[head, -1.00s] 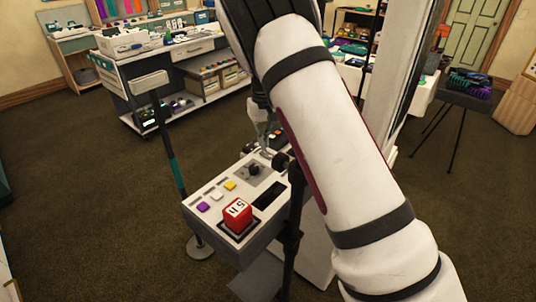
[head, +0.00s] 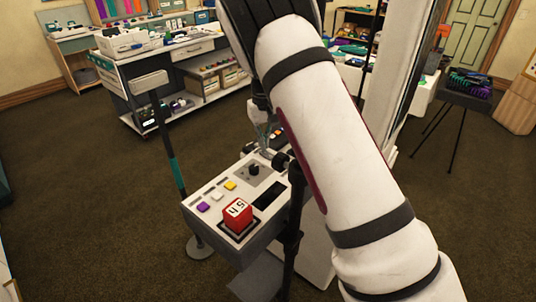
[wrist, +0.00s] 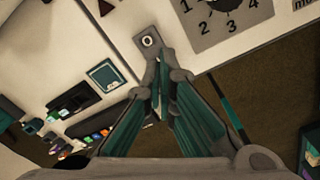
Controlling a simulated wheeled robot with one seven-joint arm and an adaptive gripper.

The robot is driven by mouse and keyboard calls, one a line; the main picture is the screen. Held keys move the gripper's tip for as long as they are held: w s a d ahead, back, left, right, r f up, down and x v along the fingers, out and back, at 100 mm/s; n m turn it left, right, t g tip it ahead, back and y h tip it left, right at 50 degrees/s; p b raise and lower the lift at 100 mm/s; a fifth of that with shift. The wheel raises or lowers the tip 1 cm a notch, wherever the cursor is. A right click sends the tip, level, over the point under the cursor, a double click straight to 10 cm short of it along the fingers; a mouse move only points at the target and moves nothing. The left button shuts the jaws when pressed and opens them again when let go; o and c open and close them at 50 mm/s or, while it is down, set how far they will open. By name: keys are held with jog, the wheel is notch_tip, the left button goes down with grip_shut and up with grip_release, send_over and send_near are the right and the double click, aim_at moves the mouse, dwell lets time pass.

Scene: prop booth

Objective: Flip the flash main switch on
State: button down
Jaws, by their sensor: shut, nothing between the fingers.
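The white control box (head: 215,222) stands in the middle of the head view. In the head view, my gripper (head: 267,147) is over the far part of the box, and my arm hides much of that end.
A white cart (head: 185,52) is behind, with open carpet between.

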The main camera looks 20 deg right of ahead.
jog(key=shift+f, duration=0.85)
dwell(0.4)
jog(key=shift+r, duration=3.55)
